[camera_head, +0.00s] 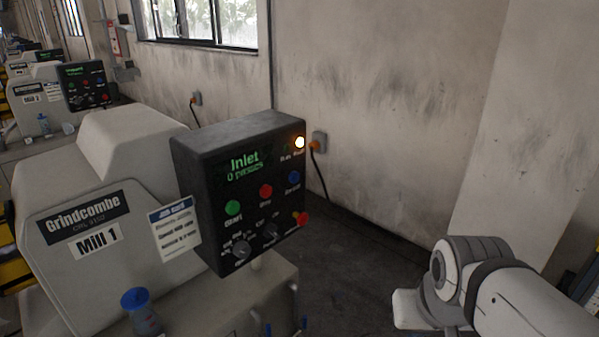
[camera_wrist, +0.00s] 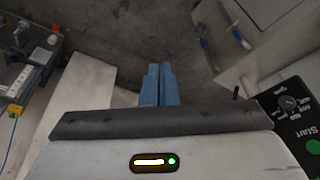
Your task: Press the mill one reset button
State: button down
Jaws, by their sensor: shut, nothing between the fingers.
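The Mill 1 control panel (camera_head: 245,190) is a black box with a green-lit screen reading "Inlet". A blue button (camera_head: 294,177) sits at its right side, with a label below it that is too blurred to read surely; it looks like the reset button. A red button (camera_head: 265,191) and a green start button (camera_head: 232,208) are to its left. My gripper (camera_wrist: 160,84) shows in the wrist view with its two blue fingers shut together and empty, over the floor. Only the panel's start corner (camera_wrist: 307,128) shows there, at the right edge, apart from the fingers. The blue button is hidden there.
Floor right of the panel is clear.

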jog(key=shift+d, duration=0.15)
jog(key=w+a+m+t+y+b, duration=0.1)
jog(key=w+a+t, duration=0.3)
jog(key=w, duration=0.6)
jog(key=w+a+r+m+t+y+b, duration=0.1)
jog(key=w+a+t+b, duration=0.3)
jog(key=w, duration=0.7)
jog(key=w+a+r+m+t+y+b, duration=0.1)
jog(key=w+a+m+t+y+b, duration=0.1)
jog(key=w+a+t, duration=0.4)
jog(key=shift+w+m+t+y+b, duration=0.3)
jog(key=shift+w+t+b, duration=0.35)
jog(key=shift+w, duration=1.85)
jog(key=shift+r, duration=0.1)
